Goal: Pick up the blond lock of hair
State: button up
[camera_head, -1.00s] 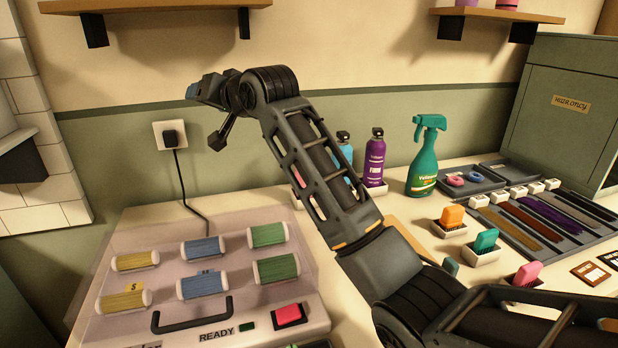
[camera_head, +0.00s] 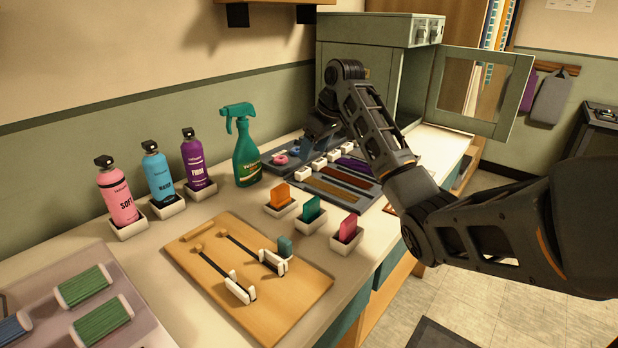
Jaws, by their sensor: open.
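The hair locks lie side by side in a dark tray (camera_head: 362,204) on the counter. The nearest, tan-blond lock (camera_head: 332,194) lies flat, in front of a reddish-brown one and a purple one; each runs from a white clip. My gripper (camera_head: 312,138) hangs from the bent wrist above the back of the tray, behind the blond lock and apart from it. It is small and dark here, and its fingers are hard to make out. It is open, and nothing shows in it.
A green spray bottle (camera_head: 246,158) stands left of the tray. Orange, teal and pink brushes (camera_head: 348,228) stand in white holders in front. A wooden board (camera_head: 270,315) lies nearer. A green cabinet (camera_head: 385,95) with an open door (camera_head: 480,75) is behind.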

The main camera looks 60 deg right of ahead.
aim_at(305, 170)
jog(key=x, duration=0.7)
jog(key=shift+a+f, duration=0.25)
jog(key=shift+f, duration=0.2)
jog(key=c, duration=0.8)
jog(key=shift+c, duration=0.2)
jog(key=shift+r, duration=0.1)
jog(key=shift+r, duration=0.5)
notch_tip(305, 170, up, 3)
jog(key=shift+d+r, duration=0.15)
jog(key=d+r+b, duration=0.1)
jog(key=d+r, duration=0.6)
jog(key=d, duration=0.4)
jog(key=shift+w+d, duration=0.2)
jog(key=shift+w, duration=0.05)
